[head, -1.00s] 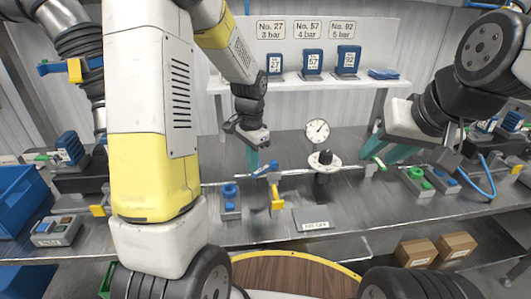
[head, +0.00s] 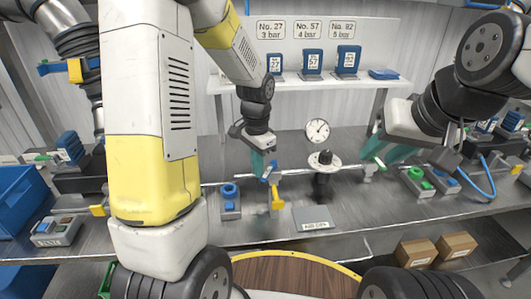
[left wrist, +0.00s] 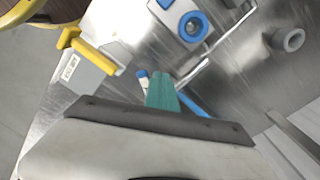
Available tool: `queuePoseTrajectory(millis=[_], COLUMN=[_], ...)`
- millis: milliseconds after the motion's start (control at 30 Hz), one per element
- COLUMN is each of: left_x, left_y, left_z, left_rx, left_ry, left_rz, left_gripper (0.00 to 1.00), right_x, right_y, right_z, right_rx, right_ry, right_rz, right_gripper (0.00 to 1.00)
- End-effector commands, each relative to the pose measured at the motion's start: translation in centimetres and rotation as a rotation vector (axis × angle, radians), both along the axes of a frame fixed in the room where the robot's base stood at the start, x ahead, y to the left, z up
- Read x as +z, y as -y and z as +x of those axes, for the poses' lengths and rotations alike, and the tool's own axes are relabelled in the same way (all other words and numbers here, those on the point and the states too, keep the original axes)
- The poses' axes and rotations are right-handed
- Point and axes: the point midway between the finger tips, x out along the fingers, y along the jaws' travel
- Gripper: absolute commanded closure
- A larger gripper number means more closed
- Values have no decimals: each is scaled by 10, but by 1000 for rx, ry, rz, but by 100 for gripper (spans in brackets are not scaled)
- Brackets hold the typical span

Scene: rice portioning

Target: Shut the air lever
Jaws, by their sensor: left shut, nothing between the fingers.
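A blue lever (head: 269,172) stands on the thin metal pipe over the bench, left of the round gauge. I take it as the air lever; no label shows on it. It now stands steeply. My left gripper (head: 264,165) has its teal fingers shut and empty, right against or just beside the lever. In the left wrist view, the teal fingertips (left wrist: 160,88) partly cover the blue lever (left wrist: 194,104), so contact is hard to tell.
A yellow lever (head: 277,196) stands just in front of the blue one, with a blue-knobbed block (head: 230,200) to its left. A gauge (head: 317,130) and a black-and-white fitting (head: 323,162) stand to the right. A labelled plate (head: 316,219) lies in front.

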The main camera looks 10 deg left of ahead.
Motion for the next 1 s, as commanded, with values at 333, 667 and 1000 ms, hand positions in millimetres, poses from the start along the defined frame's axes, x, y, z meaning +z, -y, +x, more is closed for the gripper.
queuePoseTrajectory(millis=[333, 667, 1000], left_x=[0, 0, 0], left_y=[16, 20, 37], left_z=[-7, -9, -11], left_rx=[-3, 0, -3], left_ry=[-1, 0, 0], left_rz=[-1, 0, 0], left_gripper=[100, 100, 100], right_x=[0, 0, 0], right_y=[0, 0, 0], right_z=[0, 0, 0], right_rx=[0, 0, 0], right_ry=[0, 0, 0], right_rz=[0, 0, 0], right_gripper=[64, 64, 64])
